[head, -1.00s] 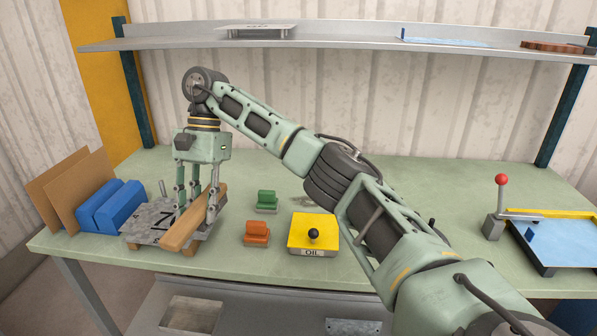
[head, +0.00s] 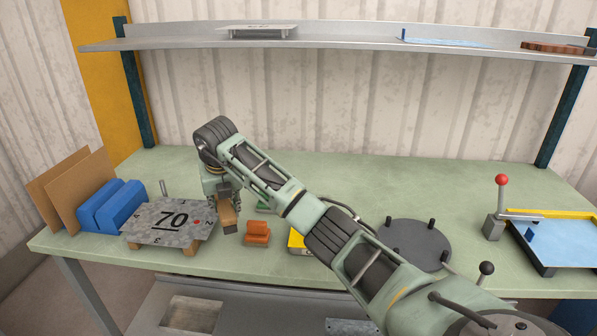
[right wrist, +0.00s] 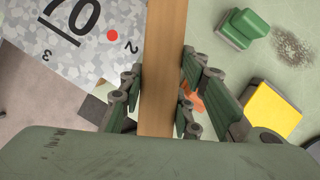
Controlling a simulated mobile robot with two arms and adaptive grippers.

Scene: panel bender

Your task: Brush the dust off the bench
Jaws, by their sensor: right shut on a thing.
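My right gripper (head: 222,192) is shut on a brush with a wooden handle (head: 228,212), just right of the grey plate marked 70. In the right wrist view the gripper (right wrist: 160,100) has its fingers on both sides of the brush's wooden body (right wrist: 163,75); its bristles do not show. A grey-brown dust patch (right wrist: 292,46) lies on the green bench (right wrist: 230,75), beyond the green block. In the head view the bench top (head: 480,185) is partly hidden by my right arm, and I cannot see the dust there. My left gripper is not in view.
The speckled plate (head: 150,222) and blue blocks (head: 112,205) are at left. An orange block (head: 257,233), a green block (right wrist: 235,30) and a yellow box (right wrist: 273,107) stand close to the gripper. A dark disc with pegs (head: 415,240) and a blue tray (head: 565,245) are at right.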

